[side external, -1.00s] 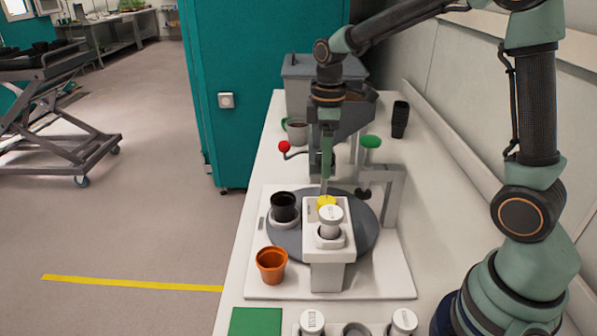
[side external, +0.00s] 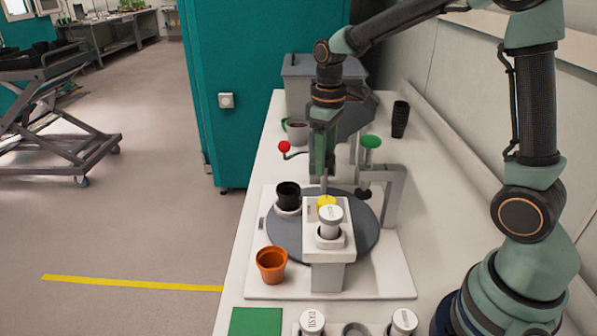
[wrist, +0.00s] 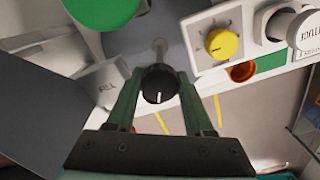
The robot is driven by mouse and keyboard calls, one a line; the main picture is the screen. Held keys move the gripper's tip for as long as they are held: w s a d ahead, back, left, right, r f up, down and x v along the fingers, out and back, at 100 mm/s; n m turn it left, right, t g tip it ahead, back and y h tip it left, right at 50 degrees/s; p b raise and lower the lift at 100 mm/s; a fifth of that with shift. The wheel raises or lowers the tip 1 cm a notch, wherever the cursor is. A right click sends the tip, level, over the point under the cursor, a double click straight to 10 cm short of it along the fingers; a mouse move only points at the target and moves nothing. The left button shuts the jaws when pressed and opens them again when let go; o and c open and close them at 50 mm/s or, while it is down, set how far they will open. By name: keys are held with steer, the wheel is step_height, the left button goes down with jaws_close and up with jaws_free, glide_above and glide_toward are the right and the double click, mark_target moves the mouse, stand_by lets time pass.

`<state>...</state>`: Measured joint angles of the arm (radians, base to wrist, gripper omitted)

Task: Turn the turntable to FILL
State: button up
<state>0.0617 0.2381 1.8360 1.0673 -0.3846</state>
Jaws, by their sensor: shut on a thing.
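The turntable (side external: 289,241) is a grey disc on a white base plate. A black pot (side external: 288,194) stands upright in a pale holder at its left rear edge. My gripper (side external: 323,187) reaches down over the rear of the disc. In the wrist view my gripper (wrist: 157,80) is shut on a black knob (wrist: 158,88) with a white mark, one finger on each side. The knob is hidden in the side view.
A white housing with a yellow knob (side external: 327,201) stands in front of my gripper. A green-capped post (side external: 370,142) rises at right. An orange pot (side external: 271,265) sits at the base plate's left edge. A red-ball lever (side external: 284,147) sticks out behind.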

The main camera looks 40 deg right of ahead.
steer(key=shift+m, duration=0.4)
steer(key=m, duration=0.5)
steer(key=shift+m, duration=0.4)
steer(key=m, duration=0.6)
steer(key=o, duration=0.8)
steer(key=shift+r, duration=3.5)
